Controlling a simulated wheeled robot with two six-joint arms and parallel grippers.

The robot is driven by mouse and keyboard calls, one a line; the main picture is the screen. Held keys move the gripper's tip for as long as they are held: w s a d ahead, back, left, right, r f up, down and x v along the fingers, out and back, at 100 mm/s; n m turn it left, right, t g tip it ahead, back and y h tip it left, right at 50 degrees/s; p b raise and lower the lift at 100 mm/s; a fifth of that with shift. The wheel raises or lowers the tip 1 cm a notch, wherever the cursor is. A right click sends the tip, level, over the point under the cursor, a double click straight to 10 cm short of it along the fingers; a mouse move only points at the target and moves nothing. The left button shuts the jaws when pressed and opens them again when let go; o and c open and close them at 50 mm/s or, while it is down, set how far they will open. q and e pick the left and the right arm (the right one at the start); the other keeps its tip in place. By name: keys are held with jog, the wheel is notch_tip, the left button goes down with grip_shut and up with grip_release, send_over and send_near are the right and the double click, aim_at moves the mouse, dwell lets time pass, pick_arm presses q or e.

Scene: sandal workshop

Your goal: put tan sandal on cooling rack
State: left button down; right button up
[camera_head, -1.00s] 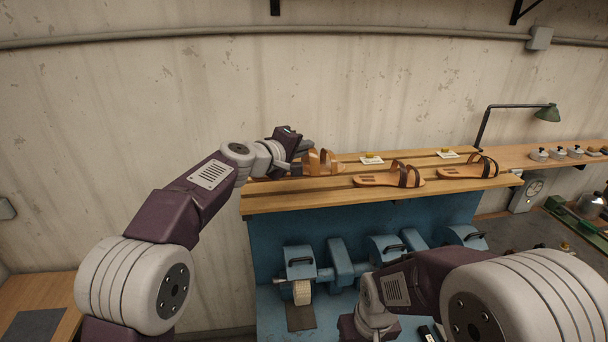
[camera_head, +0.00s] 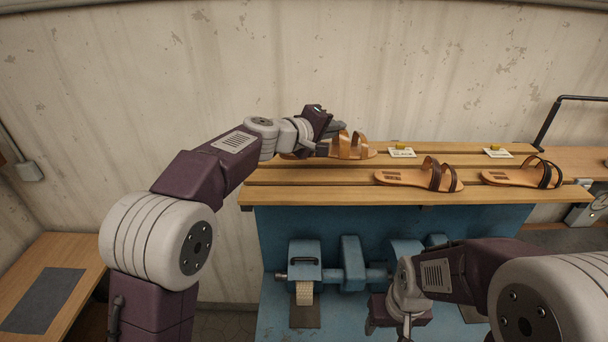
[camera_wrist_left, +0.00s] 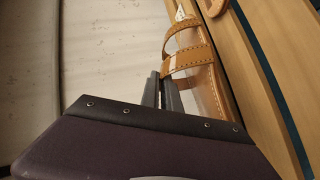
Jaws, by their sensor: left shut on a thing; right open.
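The tan sandal (camera_head: 352,149) is at the back left of the slatted wooden shelf (camera_head: 300,196); its straps also show in the left wrist view (camera_wrist_left: 190,58). My left gripper (camera_head: 331,134) reaches in from the left and is shut on the tan sandal near its straps. The gripper and wrist hide part of the sole. I cannot tell whether the sole touches the slats. My right gripper (camera_head: 407,326) is open and empty, low in front of the blue machine. No separate cooling rack can be made out.
Two sandals with dark brown straps (camera_head: 420,176) (camera_head: 524,174) lie on the shelf, with small cards (camera_head: 402,153) behind. The blue machine (camera_head: 352,262) stands below the shelf. A wooden bench with a grey mat (camera_head: 42,300) is at left. The wall is close behind.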

pick_arm(q)
jog(key=a+f, duration=0.1)
jog(key=s+a+f, duration=0.1)
jog(key=a, duration=0.3)
jog(key=shift+s+f, duration=0.15)
jog(key=shift+f, duration=0.25)
jog(key=a, duration=0.1)
jog(key=s+a, duration=0.2)
jog(key=shift+a+f, duration=0.4)
jog(key=shift+d+f, duration=0.2)
jog(key=shift+f, duration=0.1)
jog(key=f, duration=0.2)
jog(key=d+f, duration=0.1)
jog(key=shift+w+f, duration=0.25)
jog(key=shift+w, duration=0.15)
jog(key=shift+s+a, duration=0.2)
jog(key=shift+a, duration=0.05)
jog(key=c, duration=1.6)
grip_release()
jog(key=shift+s+a, duration=0.1)
pick_arm(e)
jog(key=shift+s+a+f, duration=0.3)
jog(key=shift+a, duration=0.1)
